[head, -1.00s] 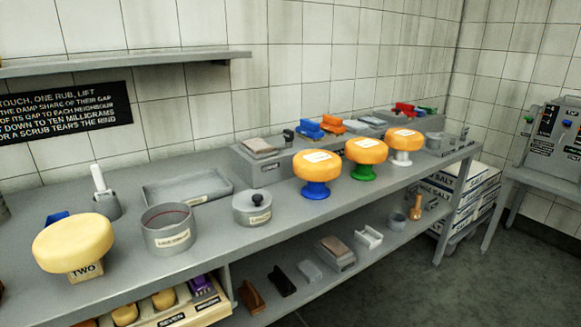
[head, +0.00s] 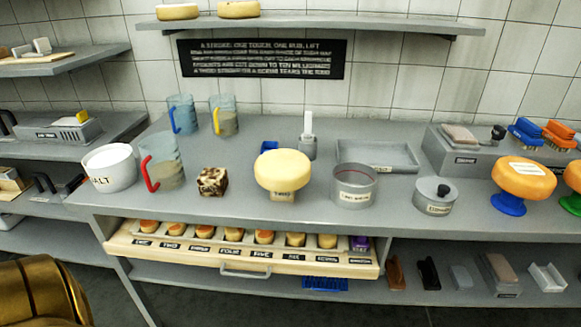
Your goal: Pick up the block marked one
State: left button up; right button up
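A brown and cream mottled block (head: 212,181) sits to the left of the wheel, with no mark I can read. Below the bench top, a wooden drawer (head: 240,270) holds a row of small orange-topped pieces behind small labels, mostly too small to read. Neither gripper shows.
A golden rounded shape (head: 42,292) fills the lower left corner.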

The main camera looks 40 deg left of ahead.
aim_at(212, 182)
jog(key=u, duration=0.4)
jog(key=j+u, duration=0.15)
jog(key=u, duration=0.65)
jog(key=j+u, duration=0.15)
jog(key=u, duration=0.25)
